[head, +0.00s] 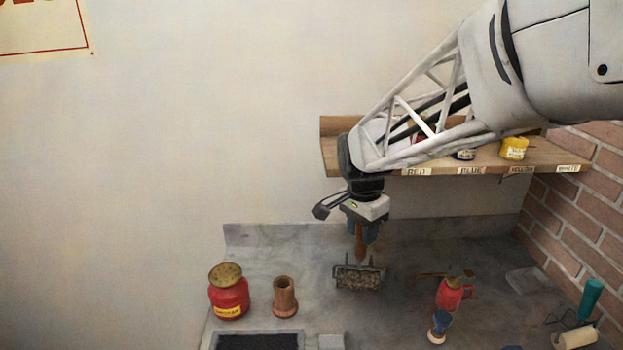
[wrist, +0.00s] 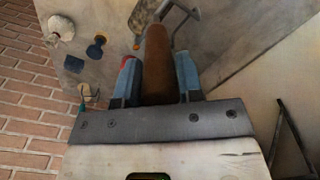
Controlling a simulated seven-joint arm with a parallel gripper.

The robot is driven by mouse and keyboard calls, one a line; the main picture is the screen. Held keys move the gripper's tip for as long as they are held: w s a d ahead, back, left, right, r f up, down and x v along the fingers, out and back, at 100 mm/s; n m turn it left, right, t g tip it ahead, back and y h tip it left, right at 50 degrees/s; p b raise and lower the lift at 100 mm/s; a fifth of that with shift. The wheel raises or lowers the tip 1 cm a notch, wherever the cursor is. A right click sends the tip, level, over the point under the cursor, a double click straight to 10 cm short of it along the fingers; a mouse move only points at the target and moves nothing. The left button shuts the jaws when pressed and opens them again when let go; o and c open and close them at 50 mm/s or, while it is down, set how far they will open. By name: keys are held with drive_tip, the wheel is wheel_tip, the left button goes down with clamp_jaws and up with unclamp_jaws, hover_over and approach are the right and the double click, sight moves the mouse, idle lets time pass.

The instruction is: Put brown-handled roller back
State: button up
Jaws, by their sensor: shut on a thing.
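The brown-handled roller (head: 358,277) hangs below my gripper (head: 363,232) in the head view, handle up and its speckled roller head low over the grey bench. Whether the head touches the bench I cannot tell. My gripper is shut on the brown handle. In the wrist view the handle (wrist: 157,62) stands between the two blue fingers of my gripper (wrist: 157,78), and the roller frame shows beyond it. A wooden shelf (head: 385,184) on the wall carries labels reading RED, BLUE, YELLOW and a less clear last one.
A red jar (head: 228,292) and a wooden cylinder (head: 285,297) stand left of the roller. A green-handled roller (head: 590,297) is at far right, by the brick wall. A yellow pot (head: 514,148) sits on the shelf.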

drive_tip(key=shift+w+d+f+n, duration=0.2)
drive_tip(key=shift+d+f+n, duration=0.15)
drive_tip(key=shift+f, duration=0.25)
drive_tip(key=shift+w+d+f+n, duration=0.25)
drive_tip(key=shift+d+f+n, duration=0.1)
drive_tip(key=shift+f, duration=0.2)
drive_tip(key=shift+w+d+f+n, duration=0.2)
drive_tip(key=shift+d+f+n, duration=0.15)
drive_tip(key=shift+f, duration=0.4)
drive_tip(key=shift+f, duration=2.95)
drive_tip(key=o, duration=1.7)
drive_tip(key=shift+c, duration=0.2)
drive_tip(key=shift+r, duration=0.1)
